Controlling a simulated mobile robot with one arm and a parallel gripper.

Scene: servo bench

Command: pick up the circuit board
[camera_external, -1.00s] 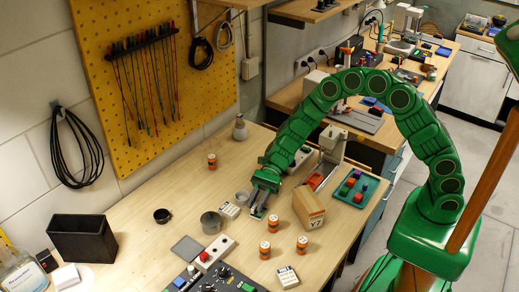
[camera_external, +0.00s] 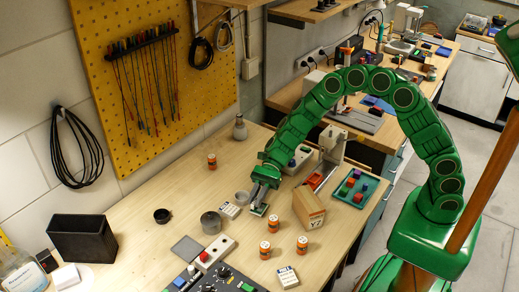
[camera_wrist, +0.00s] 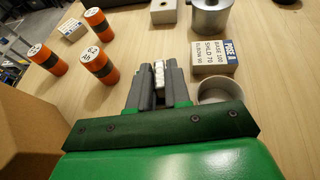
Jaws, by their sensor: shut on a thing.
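My gripper (camera_external: 260,204) is low over the middle of the bench, with its fingers pointing down. In the wrist view my gripper (camera_wrist: 159,84) is shut, with a narrow pale, blocky piece between its fingertips. The circuit board (camera_external: 259,211) shows as a small dark green patch at the fingertips. In the wrist view the pale part of the board (camera_wrist: 159,74) is gripped between the two grey fingers, and the rest of it is hidden by them. I cannot tell whether the board touches the bench top.
A small labelled box (camera_wrist: 214,57) and a grey round dish (camera_wrist: 214,91) stand close right of the fingers in the wrist view. Orange-and-white cylinders (camera_wrist: 98,65) are to the left. A cardboard box (camera_external: 309,208) stands close right of the gripper. Bare wood (camera_external: 160,185) lies further left.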

